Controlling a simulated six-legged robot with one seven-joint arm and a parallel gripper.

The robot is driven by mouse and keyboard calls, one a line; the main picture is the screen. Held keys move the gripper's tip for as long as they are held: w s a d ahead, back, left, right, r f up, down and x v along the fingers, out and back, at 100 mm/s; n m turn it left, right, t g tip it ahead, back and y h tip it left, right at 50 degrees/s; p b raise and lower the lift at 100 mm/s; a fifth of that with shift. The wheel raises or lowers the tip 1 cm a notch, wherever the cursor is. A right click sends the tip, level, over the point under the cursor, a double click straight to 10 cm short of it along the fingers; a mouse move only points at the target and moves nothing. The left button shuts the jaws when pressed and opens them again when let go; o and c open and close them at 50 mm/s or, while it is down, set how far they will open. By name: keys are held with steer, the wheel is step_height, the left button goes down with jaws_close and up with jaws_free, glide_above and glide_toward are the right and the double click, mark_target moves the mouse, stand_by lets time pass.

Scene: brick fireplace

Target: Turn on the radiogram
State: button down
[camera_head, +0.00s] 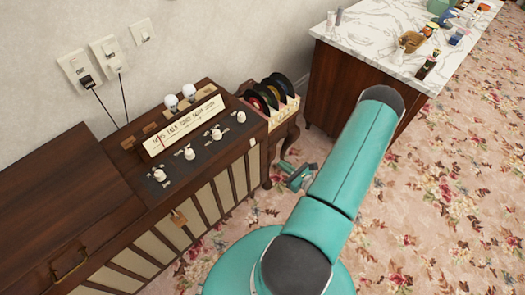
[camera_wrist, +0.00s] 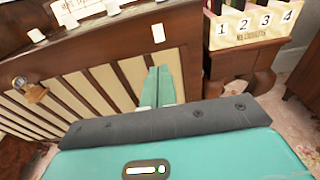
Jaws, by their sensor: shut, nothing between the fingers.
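The radiogram (camera_head: 130,215) is a long dark wooden cabinet along the wall at left, with slatted pale cloth on its front. Its control panel has a cream tuning dial (camera_head: 185,124) and several white knobs, among them a near one (camera_head: 160,175) and a far one (camera_head: 241,117). Two white round-topped pieces stand behind the dial. In the wrist view the radiogram's front (camera_wrist: 110,72) fills the left and middle. My gripper (camera_head: 296,176) is shut and empty, low in front of the cabinet's right end; its fingers (camera_wrist: 158,85) point toward the slats. Contact with the front cannot be told.
A rack of records (camera_head: 283,105) on a small wooden stand is right of the radiogram; its numbered front (camera_wrist: 258,25) shows in the wrist view. A marble-topped cabinet (camera_head: 385,35) with bottles stands at back right. Wall sockets (camera_head: 80,70) hold cords. Flowered floor lies clear at right.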

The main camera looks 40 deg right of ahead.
mark_target(254, 145)
steer(key=w, duration=0.4)
steer(key=w+f, duration=0.1)
steer(key=w, duration=0.9)
steer(key=shift+a+f, duration=0.2)
steer(key=shift+f, duration=0.15)
steer(key=shift+w, duration=0.15)
steer(key=shift+s+f, duration=0.2)
steer(key=shift+s, duration=0.35)
steer(key=s+f, duration=0.1)
steer(key=s, duration=1.2)
steer(key=shift+d+f, duration=0.15)
steer(key=shift+f, duration=0.1)
